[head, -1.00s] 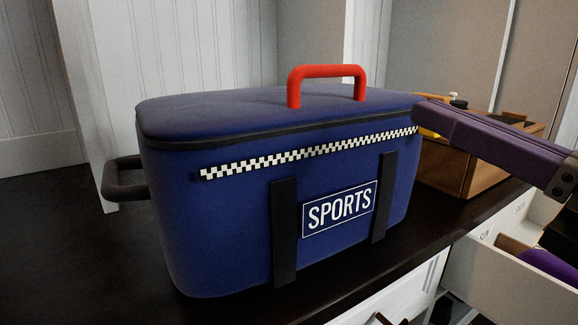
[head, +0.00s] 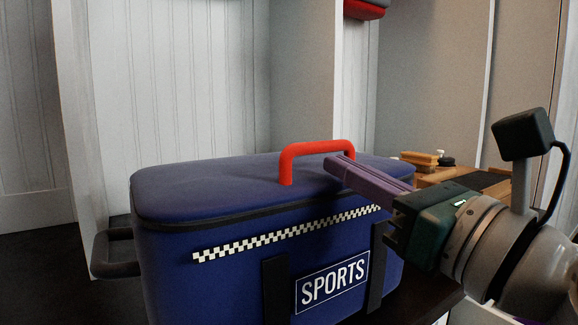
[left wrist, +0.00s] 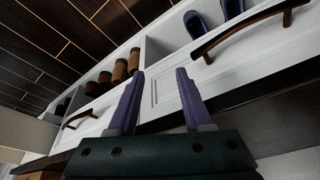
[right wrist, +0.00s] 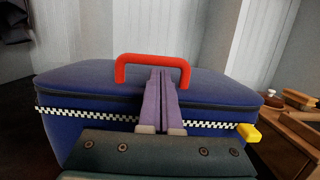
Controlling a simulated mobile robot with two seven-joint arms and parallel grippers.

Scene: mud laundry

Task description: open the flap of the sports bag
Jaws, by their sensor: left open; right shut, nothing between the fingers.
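The sports bag (head: 230,270) is blue with a checkered strip, black straps and a white "SPORTS" label. It stands on a dark counter, and its top flap (head: 215,180) lies closed. A red handle (head: 318,147) rises from the flap. My right gripper (head: 335,168) is shut and empty, its purple fingertips just in front of the handle's right side in the head view. In the right wrist view, the fingertips (right wrist: 162,75) overlap the middle of the red handle (right wrist: 128,62); I cannot tell whether they touch it. My left gripper (left wrist: 158,80) is open and empty, away from the bag.
A wooden box (head: 465,188) with small items stands right of the bag. White panelled walls rise behind.

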